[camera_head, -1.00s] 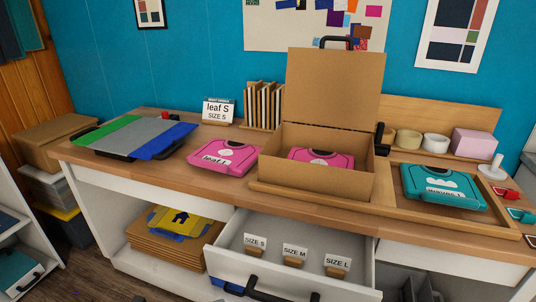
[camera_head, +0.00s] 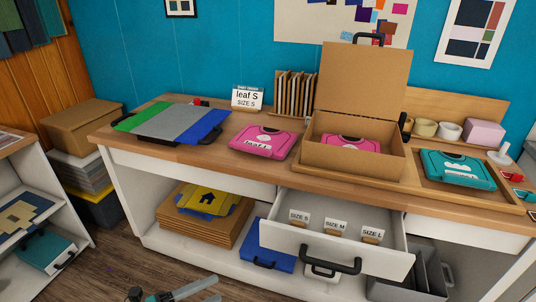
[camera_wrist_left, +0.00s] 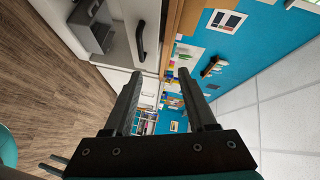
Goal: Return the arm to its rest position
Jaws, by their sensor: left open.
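My left gripper (camera_head: 212,290) shows at the bottom edge of the head view, low in front of the counter and over the wooden floor. Its two fingers point right, apart, with nothing between them. In the left wrist view its fingers (camera_wrist_left: 160,82) are also spread and empty, with the room seen sideways beyond them. The gripper is clear of the counter and of the open drawer (camera_head: 285,236). Most of the left arm is out of the frame. My right gripper is not in view.
The open drawer with size cards juts out from the wooden counter (camera_head: 205,156). On top are a pink package (camera_head: 262,142), an open cardboard box (camera_head: 350,160) holding another, and a teal package (camera_head: 455,168) in a tray. A white shelf (camera_head: 75,205) stands at left.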

